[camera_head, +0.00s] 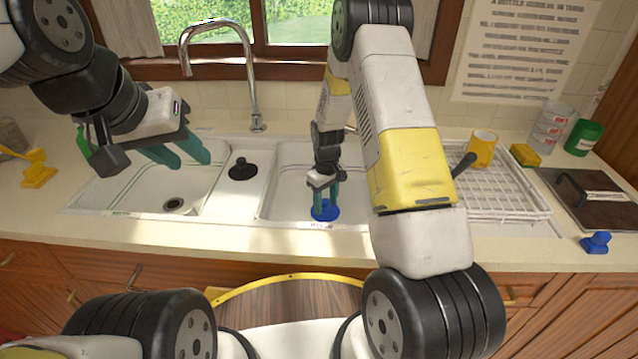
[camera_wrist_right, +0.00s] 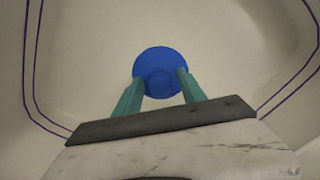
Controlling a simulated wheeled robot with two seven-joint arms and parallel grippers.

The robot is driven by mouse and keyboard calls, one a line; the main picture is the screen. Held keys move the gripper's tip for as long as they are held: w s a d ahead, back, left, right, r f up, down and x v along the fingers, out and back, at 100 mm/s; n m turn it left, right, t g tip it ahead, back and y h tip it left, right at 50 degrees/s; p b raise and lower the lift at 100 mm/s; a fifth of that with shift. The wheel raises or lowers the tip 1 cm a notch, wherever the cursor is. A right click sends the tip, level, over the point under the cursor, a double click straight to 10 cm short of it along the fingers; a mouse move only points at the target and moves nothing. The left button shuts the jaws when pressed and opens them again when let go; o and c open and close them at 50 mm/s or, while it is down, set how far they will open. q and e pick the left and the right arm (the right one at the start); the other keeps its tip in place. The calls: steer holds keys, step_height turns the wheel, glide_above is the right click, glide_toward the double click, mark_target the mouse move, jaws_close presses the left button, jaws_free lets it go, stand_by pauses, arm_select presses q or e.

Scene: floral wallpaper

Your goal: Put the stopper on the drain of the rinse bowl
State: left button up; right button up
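A blue stopper (camera_head: 325,213) with a round disc and raised knob is at the right sink bowl (camera_head: 283,181), near its front side. My right gripper (camera_head: 325,196) points down with its green fingers on both sides of the knob, shut on it. In the right wrist view the stopper (camera_wrist_right: 160,61) shows between the fingertips (camera_wrist_right: 161,77). No drain shows in the right bowl; whether the stopper touches the bowl floor I cannot tell. My left gripper (camera_head: 180,152) is open and empty above the left sink bowl (camera_head: 130,190), whose drain (camera_head: 174,204) is uncovered.
A black stopper (camera_head: 242,170) stands on the divider between the bowls. The faucet (camera_head: 255,90) rises behind it. A white dish rack (camera_head: 500,200) with a yellow mug (camera_head: 482,148) is right of the bowls. Another blue stopper-like piece (camera_head: 596,243) lies at the counter's right front.

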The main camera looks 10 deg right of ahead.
step_height(320, 180, up, 13)
step_height(320, 180, up, 8)
steer(key=m+t, duration=0.1)
glide_above(326, 201)
steer(key=s, duration=0.3)
steer(key=s+d+r+m+t+y, duration=0.1)
steer(key=s+r+m+t, duration=0.1)
steer(key=s+r, duration=0.6)
steer(key=s+d+r+m+t+y, duration=0.1)
steer(key=s+r+m+t, duration=0.2)
steer(key=s+r, duration=0.5)
steer(key=s, duration=0.7)
steer(key=shift+s+r, duration=0.3)
steer(key=shift+s, duration=0.1)
